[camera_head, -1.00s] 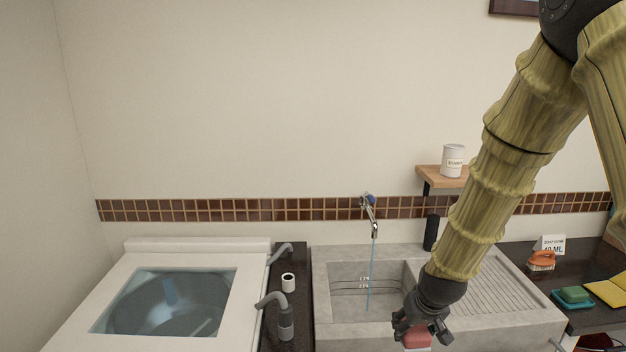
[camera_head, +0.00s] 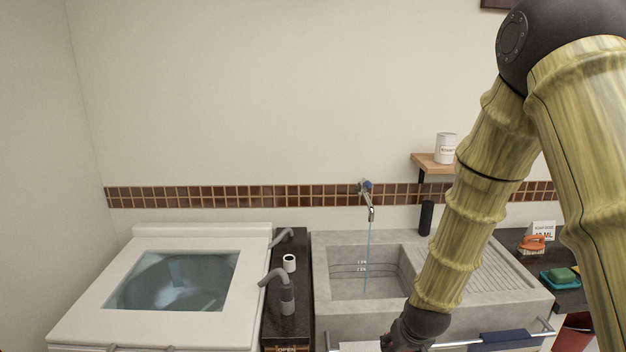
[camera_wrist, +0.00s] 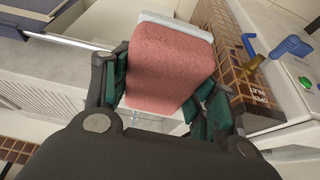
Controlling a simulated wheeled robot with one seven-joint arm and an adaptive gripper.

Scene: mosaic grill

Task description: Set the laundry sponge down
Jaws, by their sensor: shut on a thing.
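The laundry sponge (camera_wrist: 170,68) is a reddish-pink block with a pale layer along one edge. In the wrist view it sits between the dark green finger pads of my gripper (camera_wrist: 162,90), which is shut on it. In the head view my gripper (camera_head: 400,340) is at the bottom edge, in front of the sink's front wall, and the sponge itself is out of sight there. What lies directly under the sponge is mostly hidden.
The concrete sink (camera_head: 330,245) has water running from a tap (camera_head: 370,212). A ribbed drainboard is at its right, with a front rail (camera_head: 545,330) holding a dark blue cloth (camera_head: 505,341). The washer (camera_head: 85,300) stands left. A brush (camera_head: 532,243) and green sponge (camera_head: 560,274) lie right.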

